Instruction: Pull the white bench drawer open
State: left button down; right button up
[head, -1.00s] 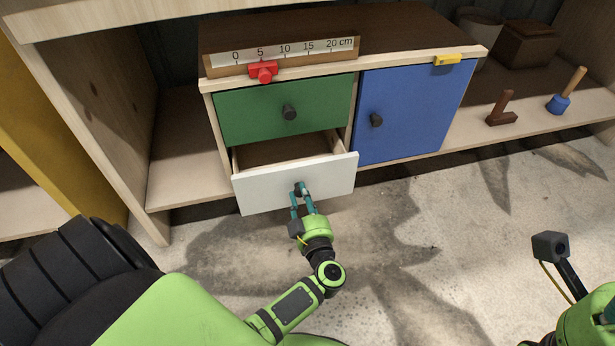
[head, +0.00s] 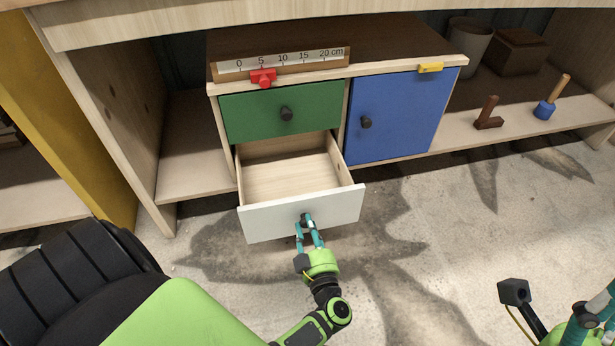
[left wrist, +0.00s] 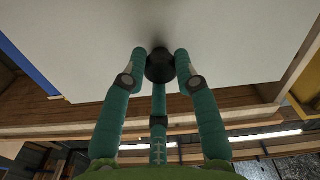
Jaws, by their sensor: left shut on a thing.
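The white bench drawer (head: 340,208) stands well open below the green drawer, and its wooden inside looks empty. Its dark round knob (head: 306,219) sits in the middle of the white front. My left gripper (head: 308,224) is shut on this knob, with its teal fingers reaching up from below in the head view. In the left wrist view the fingers (left wrist: 160,75) close around the black knob (left wrist: 160,64) against the white drawer front (left wrist: 90,50). My right arm shows at the lower right edge of the head view, but its gripper fingers cannot be made out clearly.
Above is the shut green drawer (head: 262,112); beside it is the shut blue door (head: 400,115). A ruler (head: 295,62) with a red slider (head: 263,78) lies along the top edge. The concrete floor in front (head: 420,270) is clear.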

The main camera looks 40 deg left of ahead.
pick_arm(q)
jog(key=shift+s+d+f, duration=0.1)
jog(key=shift+s+f, duration=0.05)
jog(key=shift+f, duration=0.2)
jog(key=c, duration=1)
grip_release()
jog(key=shift+o, duration=0.2)
jog(key=shift+r, duration=0.1)
